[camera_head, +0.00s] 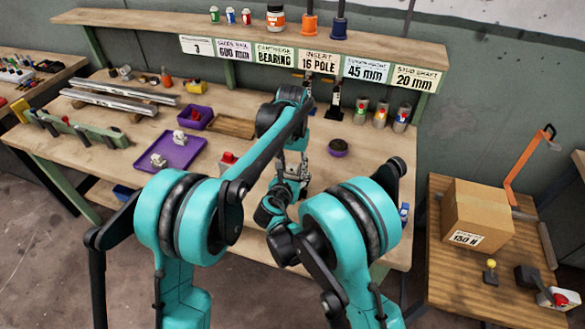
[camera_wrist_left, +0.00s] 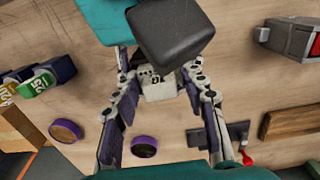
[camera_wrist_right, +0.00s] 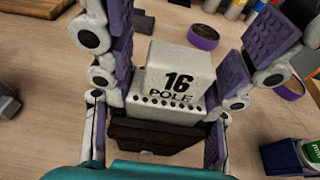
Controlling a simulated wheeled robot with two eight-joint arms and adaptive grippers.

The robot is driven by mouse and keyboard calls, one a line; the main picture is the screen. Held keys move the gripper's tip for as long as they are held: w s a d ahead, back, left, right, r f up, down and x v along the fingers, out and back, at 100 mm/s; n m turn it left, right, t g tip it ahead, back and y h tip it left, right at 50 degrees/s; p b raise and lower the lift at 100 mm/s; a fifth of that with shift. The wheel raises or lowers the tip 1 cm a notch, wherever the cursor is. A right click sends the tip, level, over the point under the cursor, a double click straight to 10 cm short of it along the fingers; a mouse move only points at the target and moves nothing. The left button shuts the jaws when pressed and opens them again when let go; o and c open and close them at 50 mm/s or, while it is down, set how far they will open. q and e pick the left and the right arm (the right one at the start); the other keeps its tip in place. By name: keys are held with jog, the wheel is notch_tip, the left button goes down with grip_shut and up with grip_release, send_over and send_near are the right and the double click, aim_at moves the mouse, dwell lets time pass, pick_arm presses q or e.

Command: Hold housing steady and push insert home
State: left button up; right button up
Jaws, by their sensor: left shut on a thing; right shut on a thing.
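The pale insert (camera_wrist_right: 172,70), marked "16 POLE", sits against the dark housing (camera_wrist_right: 150,138) in the right wrist view. Its block and a stepped edge with a row of dark holes stand clear of the housing; how deep it is seated is hidden. My right gripper (camera_wrist_right: 160,132) is shut on the housing, with pads on both sides. My left gripper (camera_head: 291,181) meets it over the bench. In the left wrist view my left gripper (camera_wrist_left: 160,92) is shut around a small pale block, seemingly the insert. Arm links hide much of both parts in the head view.
Metal rails (camera_head: 125,93) lie at the back left. A cardboard box (camera_head: 478,213) stands on the right-hand table.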

aim_at(292, 166)
pick_arm(q)
jog(key=shift+r, duration=0.75)
jog(key=shift+f, duration=0.75)
dwell(0.9)
jog(key=o, duration=1.2)
jog(key=shift+o, duration=0.2)
notch_tip(292, 166, up, 12)
